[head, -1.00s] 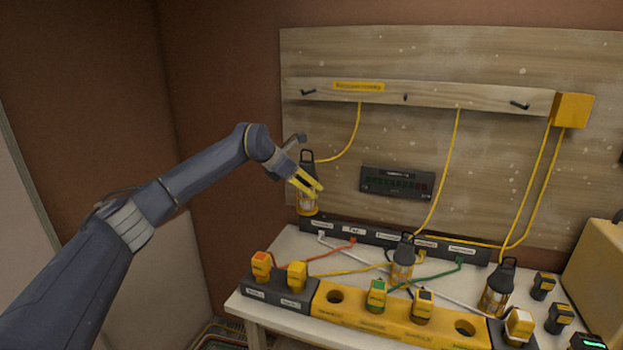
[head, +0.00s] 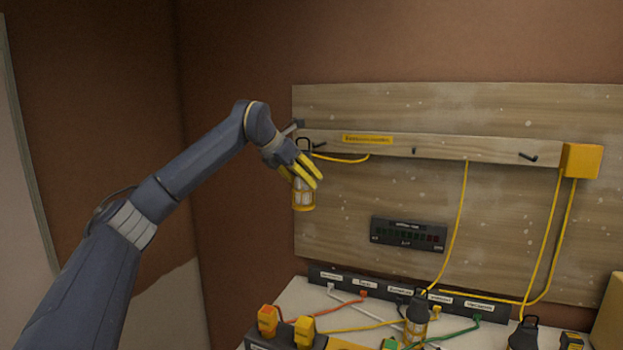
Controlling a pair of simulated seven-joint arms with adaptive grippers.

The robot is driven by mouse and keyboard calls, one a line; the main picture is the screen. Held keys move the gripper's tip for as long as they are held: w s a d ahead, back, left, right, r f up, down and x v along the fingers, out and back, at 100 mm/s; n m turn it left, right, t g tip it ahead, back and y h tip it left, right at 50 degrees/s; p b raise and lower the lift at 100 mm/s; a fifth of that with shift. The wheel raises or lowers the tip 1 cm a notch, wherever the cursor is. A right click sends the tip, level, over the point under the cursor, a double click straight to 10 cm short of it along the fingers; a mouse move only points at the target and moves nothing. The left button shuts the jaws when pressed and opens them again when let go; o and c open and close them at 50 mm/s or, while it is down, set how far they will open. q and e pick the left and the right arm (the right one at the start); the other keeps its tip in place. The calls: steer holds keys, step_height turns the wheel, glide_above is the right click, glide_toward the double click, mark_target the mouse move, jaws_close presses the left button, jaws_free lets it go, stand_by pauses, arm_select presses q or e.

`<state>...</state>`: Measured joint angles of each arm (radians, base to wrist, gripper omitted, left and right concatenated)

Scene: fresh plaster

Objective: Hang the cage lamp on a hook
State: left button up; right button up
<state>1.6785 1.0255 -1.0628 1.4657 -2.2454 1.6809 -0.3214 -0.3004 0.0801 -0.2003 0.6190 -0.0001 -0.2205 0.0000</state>
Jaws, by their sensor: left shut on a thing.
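The cage lamp (head: 303,195) has a dark top with a loop and a yellow-rimmed clear body. My left gripper (head: 308,172) is shut on it and holds it upright in the air, in front of the left end of the hook rail. The lamp's loop shows at about rail height, close to the left hook (head: 319,146); I cannot tell whether they touch. A middle hook (head: 414,151) and a right hook (head: 528,156) stick out of the wooden rail (head: 460,147) and look empty. My right gripper is out of view.
A second lamp (head: 416,320) stands on the white table (head: 300,300), and another (head: 523,334) is at the lower right. A dark socket strip (head: 400,289), coloured plugs and cables crowd the table. A yellow cable (head: 457,220) hangs down the board. A yellow box (head: 580,161) ends the rail.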

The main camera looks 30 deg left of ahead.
arm_select(q)
steer(key=w+a+f, duration=0.2)
steer(key=w, duration=0.8)
steer(key=shift+w, duration=0.3)
stand_by(1.2)
steer(key=shift+f, duration=0.15)
stand_by(0.6)
steer(key=o, duration=1.5)
steer(key=shift+c, duration=0.2)
